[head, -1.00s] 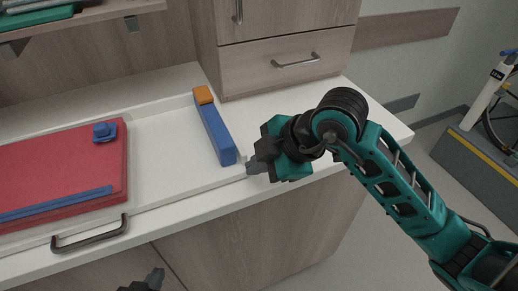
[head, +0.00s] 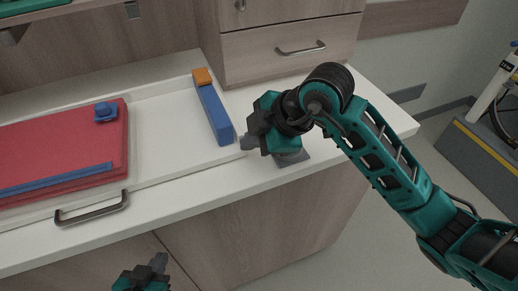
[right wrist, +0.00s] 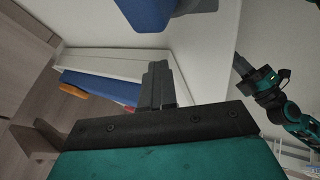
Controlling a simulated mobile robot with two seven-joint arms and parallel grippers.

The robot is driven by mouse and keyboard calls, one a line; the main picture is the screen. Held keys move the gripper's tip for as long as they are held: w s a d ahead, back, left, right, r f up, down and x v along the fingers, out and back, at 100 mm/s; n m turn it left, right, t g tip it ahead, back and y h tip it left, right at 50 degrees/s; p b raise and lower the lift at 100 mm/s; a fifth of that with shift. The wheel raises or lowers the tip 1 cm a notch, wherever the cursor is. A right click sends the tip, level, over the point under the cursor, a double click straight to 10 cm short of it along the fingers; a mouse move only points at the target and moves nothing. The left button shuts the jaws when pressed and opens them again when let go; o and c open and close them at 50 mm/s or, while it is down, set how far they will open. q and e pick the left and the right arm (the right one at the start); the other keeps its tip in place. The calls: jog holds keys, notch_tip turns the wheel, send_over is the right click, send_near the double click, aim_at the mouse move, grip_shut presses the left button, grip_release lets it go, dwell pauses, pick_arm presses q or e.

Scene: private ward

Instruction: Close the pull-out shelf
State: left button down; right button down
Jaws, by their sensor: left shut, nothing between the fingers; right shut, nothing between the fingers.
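The pull-out shelf (head: 165,163) is a white, low-rimmed tray at counter level with a dark handle (head: 92,209) on its front edge. It appears pulled out toward the front; how far is unclear. My right gripper (head: 249,143) is shut and empty at the shelf's front right corner; whether it touches is unclear. Its fingers (right wrist: 157,86) show in the right wrist view beside the white rim. My left gripper (head: 158,263) is shut and empty, low in front of the cabinet, right of and below the handle.
On the shelf lie a red folder (head: 65,150) with a blue piece (head: 104,112) on it, and a long blue block (head: 214,115) with an orange end (head: 202,76). A drawer cabinet (head: 290,50) stands behind. Bare counter (head: 350,125) lies to the right.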

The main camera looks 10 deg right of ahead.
pick_arm(q)
jog(key=shift+w+f+b, duration=0.15)
jog(key=shift+f+b, duration=0.3)
jog(key=shift+b, duration=0.15)
pick_arm(e)
jog(key=w+a, duration=0.1)
jog(key=w, duration=0.4)
jog(key=w+a, duration=0.1)
jog(key=w, duration=0.5)
jog(key=w+a, duration=0.2)
jog(key=w, duration=0.4)
pick_arm(q)
jog(key=shift+f, duration=0.2)
pick_arm(e)
jog(key=shift+w+a, duration=0.15)
jog(key=shift+w, duration=0.35)
jog(key=shift+w+a, duration=0.15)
jog(key=shift+w, duration=0.35)
pick_arm(q)
jog(key=shift+a, duration=0.1)
pick_arm(e)
jog(key=shift+d, duration=0.15)
